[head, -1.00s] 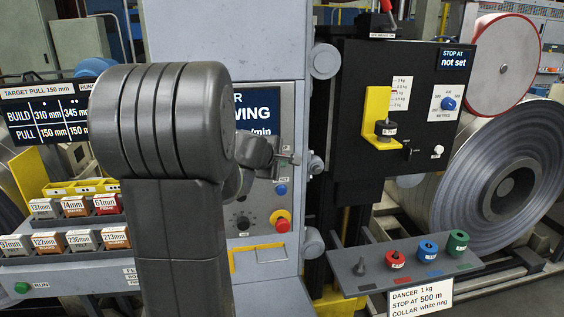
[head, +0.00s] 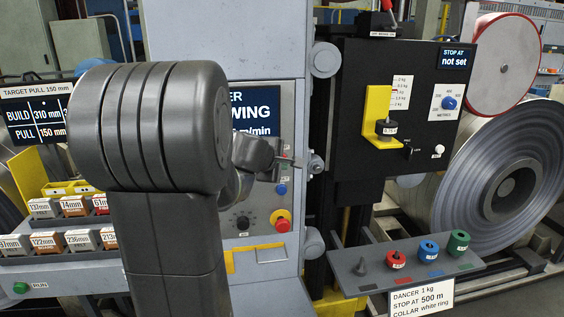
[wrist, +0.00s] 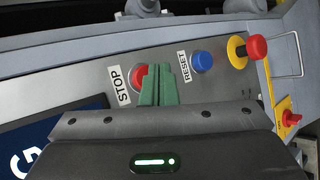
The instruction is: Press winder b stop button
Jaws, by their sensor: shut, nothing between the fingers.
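The red stop button (wrist: 139,74) sits on the grey panel beside a white STOP label (wrist: 118,84) in the wrist view. My gripper (wrist: 158,84) is shut and empty, with its green fingers over the button's right part. Whether the fingertips touch the button cannot be told. In the head view my gripper (head: 297,162) is at the right side of the winder's panel, above the blue reset button (head: 281,189). The stop button cannot be made out there. The reset button (wrist: 202,62) is right of the fingers in the wrist view.
A red mushroom button on a yellow base (head: 281,220) and a black knob (head: 242,222) sit lower on the panel. A black cabinet (head: 345,100) stands right of the panel. A grey shelf (head: 405,272) with colored rings juts out below it.

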